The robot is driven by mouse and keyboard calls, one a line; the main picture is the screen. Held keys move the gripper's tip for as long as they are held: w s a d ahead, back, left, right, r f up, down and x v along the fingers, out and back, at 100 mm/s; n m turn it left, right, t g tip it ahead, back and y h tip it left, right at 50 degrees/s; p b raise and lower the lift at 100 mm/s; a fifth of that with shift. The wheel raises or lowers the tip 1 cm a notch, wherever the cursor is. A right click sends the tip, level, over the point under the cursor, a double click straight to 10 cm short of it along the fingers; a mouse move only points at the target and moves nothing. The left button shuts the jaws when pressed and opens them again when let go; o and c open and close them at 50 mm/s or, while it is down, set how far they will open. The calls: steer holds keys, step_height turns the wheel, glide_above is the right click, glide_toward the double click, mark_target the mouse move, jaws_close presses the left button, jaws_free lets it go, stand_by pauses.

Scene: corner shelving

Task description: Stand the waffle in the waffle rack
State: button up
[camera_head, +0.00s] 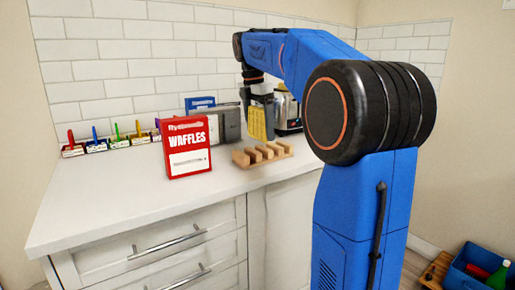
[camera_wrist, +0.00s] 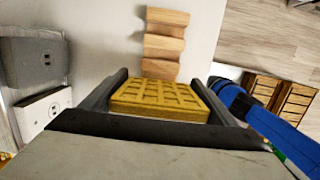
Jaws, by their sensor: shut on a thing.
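The waffle (camera_head: 258,124) is a yellow gridded slab held upright in my gripper (camera_head: 262,103), with its lower part hanging below the fingers. In the wrist view the waffle (camera_wrist: 160,100) sits between the two dark fingers of my gripper (camera_wrist: 160,92), which are shut on it. The waffle rack (camera_head: 262,153) is a wooden base with several upright blocks on the counter. In the head view the waffle is above and behind the rack, apart from it. The rack also shows in the wrist view (camera_wrist: 165,45), beyond the waffle and not touching it.
A red waffles box (camera_head: 187,147) stands left of the rack. Behind it are a grey toaster-like appliance (camera_head: 220,124) and a blue box (camera_head: 200,103). A dark and silver appliance (camera_head: 287,108) stands right of the waffle. The front left of the white counter (camera_head: 110,190) is clear.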

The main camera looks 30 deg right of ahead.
mark_target(256, 115)
steer(key=shift+f, duration=3.1)
steer(key=o, duration=1.1)
steer(key=shift+f, duration=0.1)
steer(key=r, duration=0.4)
steer(key=a+r, duration=0.1)
steer(key=r, duration=0.7)
steer(key=shift+s+a+r, duration=0.1)
steer(key=shift+a, duration=0.3)
